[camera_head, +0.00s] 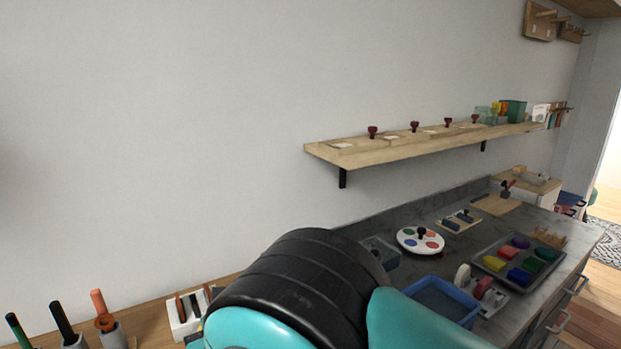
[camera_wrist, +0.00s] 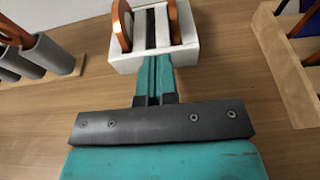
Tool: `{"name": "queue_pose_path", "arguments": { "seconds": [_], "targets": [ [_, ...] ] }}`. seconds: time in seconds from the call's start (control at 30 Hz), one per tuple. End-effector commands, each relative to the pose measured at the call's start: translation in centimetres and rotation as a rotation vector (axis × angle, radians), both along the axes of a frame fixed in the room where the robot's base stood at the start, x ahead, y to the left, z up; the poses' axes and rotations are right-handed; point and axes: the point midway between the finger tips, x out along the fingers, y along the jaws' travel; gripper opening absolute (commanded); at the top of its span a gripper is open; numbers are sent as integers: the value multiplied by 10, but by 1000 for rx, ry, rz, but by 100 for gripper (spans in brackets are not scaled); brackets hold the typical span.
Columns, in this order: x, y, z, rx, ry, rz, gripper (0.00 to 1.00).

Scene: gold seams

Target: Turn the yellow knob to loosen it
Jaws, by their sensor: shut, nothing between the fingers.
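My gripper (camera_wrist: 154,62) shows in the wrist view with its two teal fingers shut together and nothing between them. Its tips are in front of or over the near side of a white block holder (camera_wrist: 182,52); I cannot tell whether they touch it. No yellow knob can be made out clearly in either view. In the head view a small yellow thing (camera_head: 495,107) stands on the wall shelf among other items, too small to identify. My arm covers the lower middle of the head view, and my gripper is hidden there.
The white holder carries orange-handled tools. Grey cups (camera_wrist: 48,52) stand left and a wooden rack (camera_wrist: 280,60) right in the wrist view. Red knobs (camera_head: 414,127) stand on the shelf (camera_head: 370,155). The grey counter holds a blue bin (camera_head: 468,318), a round paint palette (camera_head: 408,245) and a tray of coloured pieces (camera_head: 488,265).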

Motion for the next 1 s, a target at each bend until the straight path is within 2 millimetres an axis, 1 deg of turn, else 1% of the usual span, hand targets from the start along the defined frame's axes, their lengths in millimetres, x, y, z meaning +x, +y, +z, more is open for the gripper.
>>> {"name": "queue_pose_path", "arguments": {
  "seconds": [0.1, 0.27, 1.0],
  "targets": [
    [5, 2, 1, 1, 0, -1, 0],
    [8, 4, 0, 4, -1, -2, 0],
    [9, 4, -1, 5, -3, -6, 0]
  ]
}}
